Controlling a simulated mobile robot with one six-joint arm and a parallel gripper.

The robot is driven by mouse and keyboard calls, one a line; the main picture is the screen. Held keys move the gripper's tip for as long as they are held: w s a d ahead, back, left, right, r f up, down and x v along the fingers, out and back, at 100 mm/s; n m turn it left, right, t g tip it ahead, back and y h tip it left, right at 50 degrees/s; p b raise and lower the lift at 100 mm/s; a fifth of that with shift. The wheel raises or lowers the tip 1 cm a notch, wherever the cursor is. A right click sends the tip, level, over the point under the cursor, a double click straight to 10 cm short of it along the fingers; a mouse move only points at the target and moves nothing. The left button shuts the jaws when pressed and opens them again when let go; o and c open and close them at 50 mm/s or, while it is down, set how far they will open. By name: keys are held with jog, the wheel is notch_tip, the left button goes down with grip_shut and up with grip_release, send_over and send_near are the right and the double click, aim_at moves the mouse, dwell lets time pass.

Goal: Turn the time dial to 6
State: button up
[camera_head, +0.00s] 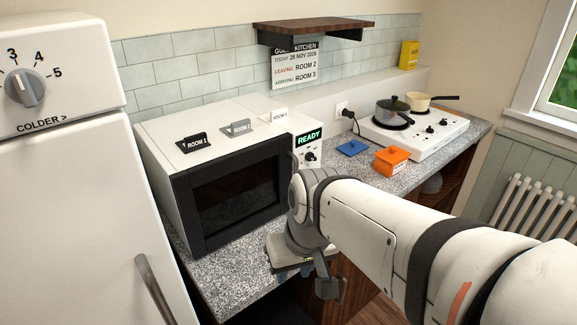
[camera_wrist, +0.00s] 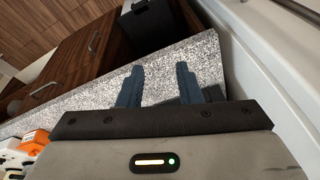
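A white microwave (camera_head: 205,135) with a dark door stands on the speckled worktop. Its right-hand panel has a lit READY display (camera_head: 309,138) and a small dark dial (camera_head: 310,156) below it. The dial's marks are too small to read, and the lower panel is hidden by my arm. My gripper (camera_head: 292,272) is in front of the microwave, low near the worktop's front edge, apart from the dial. In the wrist view my gripper (camera_wrist: 159,82) has its two blue fingers spread with nothing between them. The dial is not seen in that view.
A white fridge (camera_head: 75,200) with a numbered COLDER dial (camera_head: 24,87) stands at left. An orange box (camera_head: 391,161), a blue item (camera_head: 352,147) and a hob (camera_head: 420,135) with two pans are right of the microwave. Room signs stand on the microwave. A wooden shelf (camera_head: 315,24) is above.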

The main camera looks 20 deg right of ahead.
jog(key=w+a+f+g+y+b, duration=0.1)
jog(key=w+a+f+y+b, duration=0.1)
jog(key=w+a+f+y, duration=0.25)
jog(key=w+d+f+m+t+y+b, duration=0.15)
jog(key=w+d+t+y, duration=0.4)
jog(key=w, duration=0.75)
jog(key=w+d+f+m+t+h+b, duration=0.15)
jog(key=w+d+t, duration=0.35)
jog(key=d, duration=0.5)
jog(key=w+d+f+m+t+h+b, duration=0.1)
jog(key=w+d+f+m+t+h, duration=0.3)
jog(key=d, duration=0.7)
jog(key=w+a+r+n+p, duration=0.1)
jog(key=w+a+p, duration=0.1)
jog(key=w, duration=0.6)
jog(key=shift+a+r+n+t+y, duration=0.15)
jog(key=shift+a+n+t+y, duration=0.05)
jog(key=shift+n+t+y, duration=0.2)
grip_shut()
